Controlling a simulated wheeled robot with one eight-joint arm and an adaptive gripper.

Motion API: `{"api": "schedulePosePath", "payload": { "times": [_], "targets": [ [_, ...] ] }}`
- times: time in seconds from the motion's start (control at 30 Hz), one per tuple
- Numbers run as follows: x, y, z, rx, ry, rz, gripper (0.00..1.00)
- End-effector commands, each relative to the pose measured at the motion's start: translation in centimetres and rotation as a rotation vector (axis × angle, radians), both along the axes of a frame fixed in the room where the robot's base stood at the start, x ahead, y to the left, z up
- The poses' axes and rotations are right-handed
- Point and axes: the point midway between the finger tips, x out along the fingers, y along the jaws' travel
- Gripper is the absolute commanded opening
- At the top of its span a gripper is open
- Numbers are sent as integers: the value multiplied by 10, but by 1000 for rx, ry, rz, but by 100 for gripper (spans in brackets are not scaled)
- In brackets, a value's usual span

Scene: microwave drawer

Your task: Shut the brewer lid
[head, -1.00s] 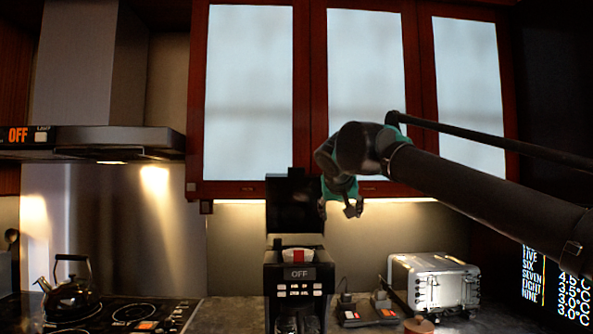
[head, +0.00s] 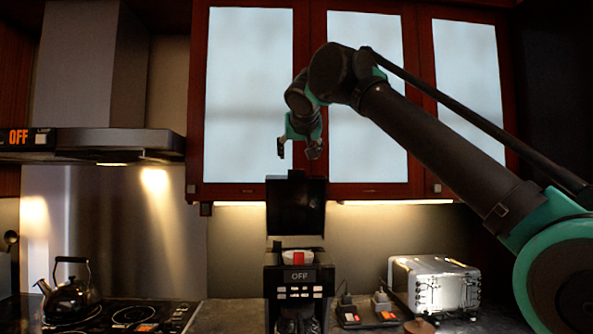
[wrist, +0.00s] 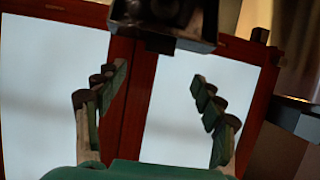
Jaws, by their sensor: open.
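The black brewer (head: 296,277) stands on the counter in the head view, with an OFF display on its front. Its lid (head: 296,208) is raised upright, and the top opening shows a white and red part. My gripper (head: 298,152) is open and empty, just above the lid's top edge, fingers pointing down. I cannot tell whether it is in front of or behind the lid. In the wrist view my gripper (wrist: 158,100) has its two fingers spread wide with nothing between them. A dark block at the top of that view may be the lid.
Red-framed cabinets (head: 365,90) hang behind my gripper. A range hood (head: 90,142) is at left, above a stove with a kettle (head: 68,297). A silver toaster (head: 434,284) stands right of the brewer, with plugs and a power strip between.

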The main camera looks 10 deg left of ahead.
Motion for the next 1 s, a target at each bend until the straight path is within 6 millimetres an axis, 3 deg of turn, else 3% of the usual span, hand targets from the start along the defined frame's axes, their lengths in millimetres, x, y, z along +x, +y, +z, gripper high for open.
{"api": "schedulePosePath", "payload": {
  "times": [0.3, 0.5, 0.7, 1.0],
  "targets": [
    [57, 18, -24, 1, 0, -1, 69],
    [83, 27, -36, 1, 0, 0, 69],
    [94, 31, -41, 0, 0, 1, 69],
    [96, 31, -42, 0, 0, 1, 69]
  ]
}}
